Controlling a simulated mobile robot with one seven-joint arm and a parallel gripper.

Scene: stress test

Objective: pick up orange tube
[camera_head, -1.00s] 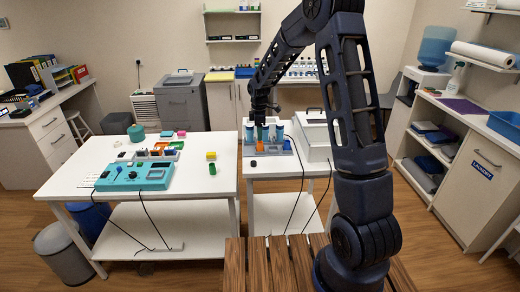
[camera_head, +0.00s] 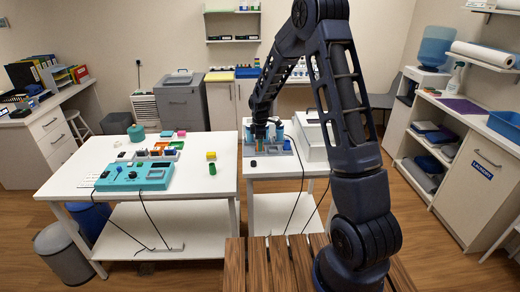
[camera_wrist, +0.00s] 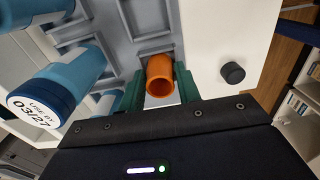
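The orange tube (camera_wrist: 160,78) stands in a grey rack (camera_wrist: 115,15) in the wrist view, its open round mouth facing the camera. My gripper (camera_wrist: 160,93) has its green fingers one on each side of the tube, close to its walls; I see no clear grip on it. In the head view my gripper (camera_head: 260,146) is down at the rack (camera_head: 280,149) on the small white table, and the arm hides most of the tube there.
Blue capped bottles (camera_wrist: 45,98) stand close on the left in the wrist view, one labelled "USE BY 03/27". A white box (camera_head: 312,135) is right of the rack. A larger white table (camera_head: 205,185) with a teal device (camera_head: 125,178) and small coloured items stands left.

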